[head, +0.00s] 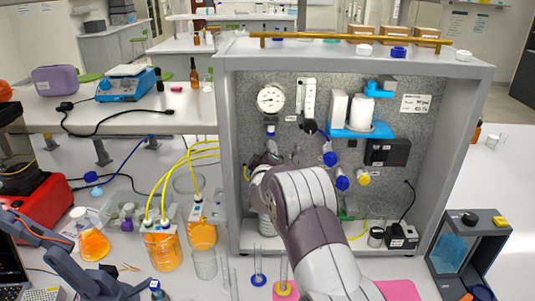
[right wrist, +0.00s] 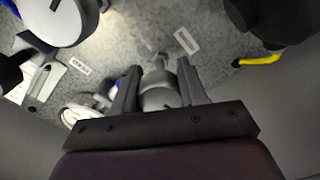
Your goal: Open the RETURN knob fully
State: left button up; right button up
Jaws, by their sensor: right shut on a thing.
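The grey membrane rig (head: 470,110) stands on the bench with a speckled panel. My right arm reaches across its front, and my right gripper (head: 262,160) is at the panel's lower left. In the head view my arm and gripper hide the knob there. In the right wrist view my right gripper (right wrist: 158,78) is shut on a grey knob (right wrist: 157,98), with one finger on each side. Its turn angle is unclear. Small labels sit near it, too blurred to read, so I cannot confirm it is RETURN. My left gripper is not in view.
A pressure gauge (head: 271,98) is above my right gripper. Blue-capped valves (head: 342,183) are right of it. Orange-filled beakers (head: 163,250) with yellow tubes stand left of the rig. A grey box with a window (head: 470,245) stands at the right.

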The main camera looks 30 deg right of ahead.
jog(key=n, duration=0.3)
jog(key=shift+r+n+p, duration=0.25)
jog(key=shift+n+p, duration=0.05)
jog(key=shift+n, duration=0.1)
jog(key=n+p, duration=0.1)
jog(key=n, duration=0.3)
jog(key=shift+n, duration=0.3)
jog(key=n, duration=0.2)
jog(key=n+p, duration=0.1)
jog(key=n, duration=0.1)
jog(key=shift+f+n, duration=0.2)
jog(key=shift+n, duration=0.2)
jog(key=shift+f+n, duration=0.15)
jog(key=shift+n, duration=0.85)
jog(key=shift+f, duration=0.15)
jog(key=o, duration=1.1)
jog(key=shift+a, duration=0.1)
jog(key=shift+c, duration=0.2)
